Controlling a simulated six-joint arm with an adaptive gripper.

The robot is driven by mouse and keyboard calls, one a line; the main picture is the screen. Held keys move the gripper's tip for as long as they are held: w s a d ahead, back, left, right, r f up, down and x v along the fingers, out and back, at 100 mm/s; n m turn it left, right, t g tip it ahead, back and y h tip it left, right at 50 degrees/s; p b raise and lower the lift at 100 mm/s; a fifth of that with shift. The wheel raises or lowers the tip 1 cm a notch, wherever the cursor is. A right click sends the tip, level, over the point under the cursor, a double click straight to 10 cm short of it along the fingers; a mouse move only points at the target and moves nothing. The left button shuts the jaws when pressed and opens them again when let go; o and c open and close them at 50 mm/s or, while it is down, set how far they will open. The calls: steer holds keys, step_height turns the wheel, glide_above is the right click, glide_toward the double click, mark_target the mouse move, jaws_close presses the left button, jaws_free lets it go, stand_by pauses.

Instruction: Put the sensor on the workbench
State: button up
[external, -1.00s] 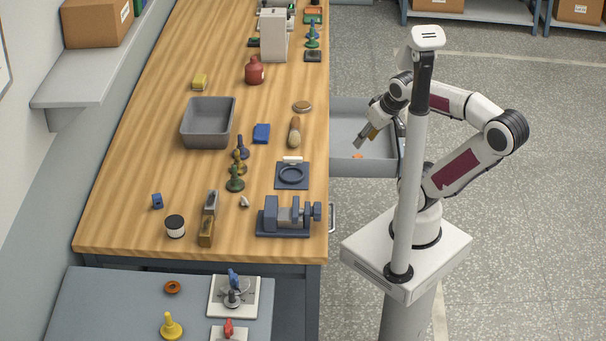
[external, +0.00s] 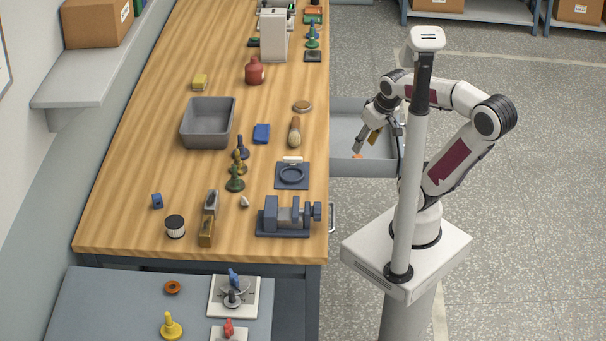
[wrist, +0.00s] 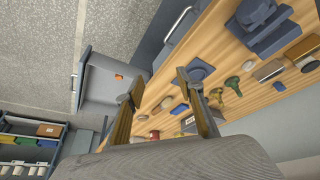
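A small orange thing (external: 358,156) lies on the floor of the open grey drawer (external: 345,168) at the workbench's right side. It also shows in the wrist view (wrist: 119,76); it is too small to tell whether it is the sensor. The workbench (external: 130,215) has a wooden top. My gripper (external: 365,144) is over the drawer, above and close to the orange thing in the picture. In the wrist view my gripper (wrist: 158,80) has its two fingers wide apart with nothing between them.
A blue vise (external: 284,217), a blue ring plate (external: 292,175) and a brush (external: 294,132) stand near the bench's right edge. A grey bin (external: 208,122) stands farther left. Bare wood lies left of the bin and between the blue block (external: 157,201) and the bin.

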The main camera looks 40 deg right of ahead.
steer(key=n+g+h, duration=0.4)
steer(key=n+g, duration=0.1)
steer(key=n, duration=1.1)
glide_toward(355, 156)
steer(key=r, duration=0.1)
steer(key=shift+a+n, duration=0.3)
steer(key=shift+n, duration=0.4)
steer(key=shift+x, duration=3.35)
steer(key=shift+f, duration=0.1)
